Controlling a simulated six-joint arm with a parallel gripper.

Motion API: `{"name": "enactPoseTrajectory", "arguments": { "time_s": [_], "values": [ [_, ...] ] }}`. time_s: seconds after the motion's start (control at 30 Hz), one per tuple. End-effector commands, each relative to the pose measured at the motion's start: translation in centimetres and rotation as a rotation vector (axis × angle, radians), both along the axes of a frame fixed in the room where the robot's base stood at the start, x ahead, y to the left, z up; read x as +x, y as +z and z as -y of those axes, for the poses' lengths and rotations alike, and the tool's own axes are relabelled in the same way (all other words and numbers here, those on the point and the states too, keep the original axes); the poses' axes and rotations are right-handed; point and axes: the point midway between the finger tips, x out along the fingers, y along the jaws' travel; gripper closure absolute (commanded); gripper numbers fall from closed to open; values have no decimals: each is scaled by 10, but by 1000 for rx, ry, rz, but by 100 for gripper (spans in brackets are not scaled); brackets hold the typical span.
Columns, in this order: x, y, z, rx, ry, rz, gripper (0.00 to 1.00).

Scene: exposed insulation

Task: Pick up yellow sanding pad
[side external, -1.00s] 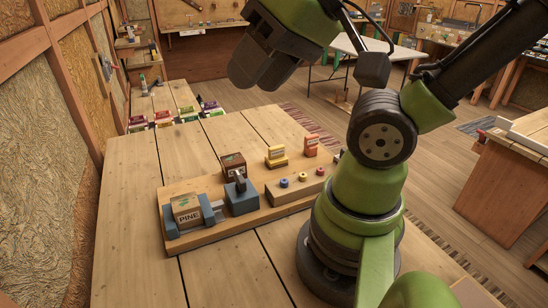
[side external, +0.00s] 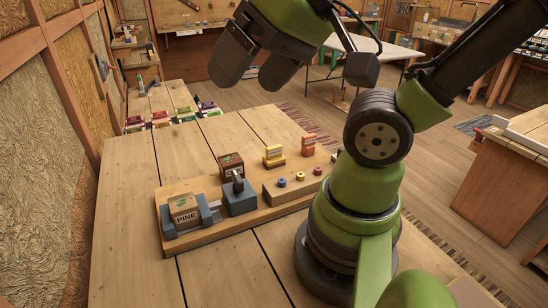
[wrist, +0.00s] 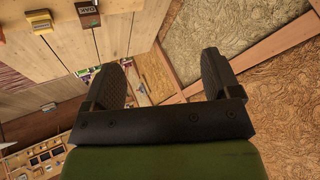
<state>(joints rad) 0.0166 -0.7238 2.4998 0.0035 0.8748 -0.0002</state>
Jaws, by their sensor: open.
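The yellow sanding pad (side external: 274,156) stands on the wooden board on the workbench, between a dark brown block and an orange-red pad. In the wrist view the yellow pad (wrist: 41,24) is near the top left edge. My gripper (side external: 254,76) is open and empty, high above and behind the board, well apart from the pad. In the wrist view my gripper (wrist: 161,78) shows its two dark fingers spread wide with nothing between them.
The wooden board (side external: 228,222) also carries a clamped PINE block (side external: 184,212), a blue holder (side external: 239,197), the brown block (side external: 231,166), the orange-red pad (side external: 308,145) and a strip with coloured rings. Bare bench lies left of the board.

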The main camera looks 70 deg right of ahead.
Motion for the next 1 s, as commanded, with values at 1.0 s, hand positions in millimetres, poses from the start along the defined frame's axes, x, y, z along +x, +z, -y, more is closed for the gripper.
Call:
{"name": "enactPoseTrajectory", "arguments": {
  "time_s": [1.0],
  "values": [
    [46, -194, 207, -228, -486, -322, 17]
  ]
}}
